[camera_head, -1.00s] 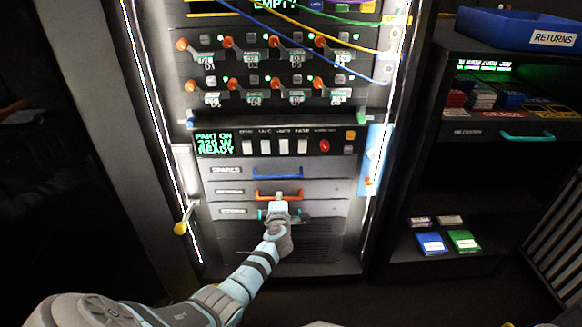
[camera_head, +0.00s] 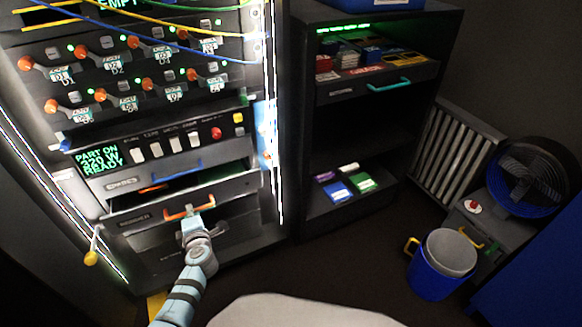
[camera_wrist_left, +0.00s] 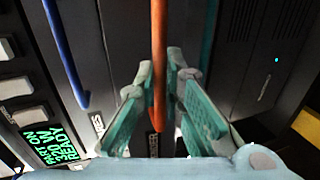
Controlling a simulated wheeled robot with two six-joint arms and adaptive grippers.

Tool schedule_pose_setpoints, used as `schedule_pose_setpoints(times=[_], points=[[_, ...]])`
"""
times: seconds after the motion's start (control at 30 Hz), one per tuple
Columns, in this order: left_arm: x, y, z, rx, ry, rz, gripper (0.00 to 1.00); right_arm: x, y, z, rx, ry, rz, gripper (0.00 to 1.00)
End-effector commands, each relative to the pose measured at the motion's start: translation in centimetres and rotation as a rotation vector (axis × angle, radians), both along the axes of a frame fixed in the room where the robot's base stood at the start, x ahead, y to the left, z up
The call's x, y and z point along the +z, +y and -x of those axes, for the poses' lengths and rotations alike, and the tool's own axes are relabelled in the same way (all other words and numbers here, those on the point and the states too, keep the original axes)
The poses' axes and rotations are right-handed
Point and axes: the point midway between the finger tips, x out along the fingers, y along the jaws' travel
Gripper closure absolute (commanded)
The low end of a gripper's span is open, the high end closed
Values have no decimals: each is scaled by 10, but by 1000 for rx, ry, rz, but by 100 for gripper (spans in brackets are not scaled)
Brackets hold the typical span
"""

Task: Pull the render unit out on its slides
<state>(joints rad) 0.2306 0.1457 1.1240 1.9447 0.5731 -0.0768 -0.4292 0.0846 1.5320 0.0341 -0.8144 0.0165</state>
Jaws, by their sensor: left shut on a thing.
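The render unit (camera_head: 135,217) is a grey drawer with an orange handle (camera_head: 188,210), low in the lit rack. It stands out from the rack front, and part of its open top shows dark, with a green part inside. My left gripper (camera_head: 193,222) is shut on the orange handle. In the left wrist view the orange handle (camera_wrist_left: 158,60) runs between the two teal-padded fingers (camera_wrist_left: 157,100). The spares drawer (camera_head: 122,184) above, with a blue handle, is flush in the rack. My right gripper is in neither current view.
A yellow-knobbed lever (camera_head: 91,257) sticks out at the rack's lower left. A dark shelf unit (camera_head: 310,110) stands to the right. A blue bucket (camera_head: 432,280) and a blue fan (camera_head: 535,180) are farther right. The floor between is clear.

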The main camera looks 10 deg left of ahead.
Motion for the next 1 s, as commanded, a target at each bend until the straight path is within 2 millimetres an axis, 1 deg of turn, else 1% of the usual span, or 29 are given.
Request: schedule_pose_setpoints(times=[0.37,0.63,1.0], points=[[1,-3,3,-1,-2,2,100,2,0,0,0,0,0,66],[1,-17,21,-2,-1,4,100,16,0,0,0,0,0,66],[1,-37,47,-2,0,3,100,28,0,0,0,0,0,66]])
